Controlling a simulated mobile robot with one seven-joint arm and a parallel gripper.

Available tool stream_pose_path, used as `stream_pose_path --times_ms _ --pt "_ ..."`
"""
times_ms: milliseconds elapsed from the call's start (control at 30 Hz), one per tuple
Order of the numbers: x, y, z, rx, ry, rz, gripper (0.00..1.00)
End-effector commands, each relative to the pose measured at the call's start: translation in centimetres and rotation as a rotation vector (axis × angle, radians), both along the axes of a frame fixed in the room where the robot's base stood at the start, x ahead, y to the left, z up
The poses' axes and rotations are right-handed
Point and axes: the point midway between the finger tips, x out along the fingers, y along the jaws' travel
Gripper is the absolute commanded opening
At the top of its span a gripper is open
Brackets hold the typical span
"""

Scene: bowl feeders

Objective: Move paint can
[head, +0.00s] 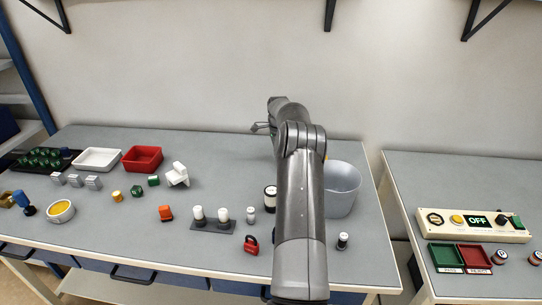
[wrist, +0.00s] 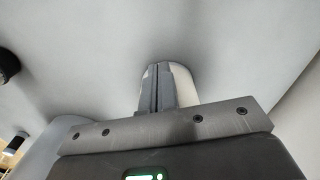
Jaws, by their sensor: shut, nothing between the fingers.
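My gripper (wrist: 158,72) is shut and empty in the wrist view. A pale rounded object (wrist: 183,85) shows just behind and right of its fingers, partly hidden by them; I cannot tell whether they touch. In the head view my arm hides the gripper's fingers and the table beneath it. No thing is clearly marked as the paint can. A grey metal bucket-like can (head: 343,190) stands right of my arm, partly covered by it. A small round white container with yellow inside (head: 61,211) sits at the table's left front.
A red tray (head: 143,159) and a white tray (head: 97,159) stand at the back left. Small blocks and cylinders, including a black-and-white one (head: 270,200), lie mid-table. A right-hand table holds a control panel (head: 472,225). The back middle of the main table looks clear.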

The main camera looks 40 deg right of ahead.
Motion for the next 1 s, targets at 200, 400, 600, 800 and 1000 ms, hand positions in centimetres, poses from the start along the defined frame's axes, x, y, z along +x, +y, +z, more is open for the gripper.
stream_pose_path --times_ms 200,400,600,800,1000 --pt "-0.3 -0.5 0.0 0.000 0.000 0.001 0.00" --pt "-0.2 -0.4 0.0 0.000 0.000 0.001 0.00" --pt "0.5 0.9 0.0 0.000 0.001 0.003 0.00" --pt "1.8 3.0 1.7 -0.005 -0.004 0.000 0.00" --pt "1.8 3.0 6.2 -0.004 -0.003 0.001 0.00"
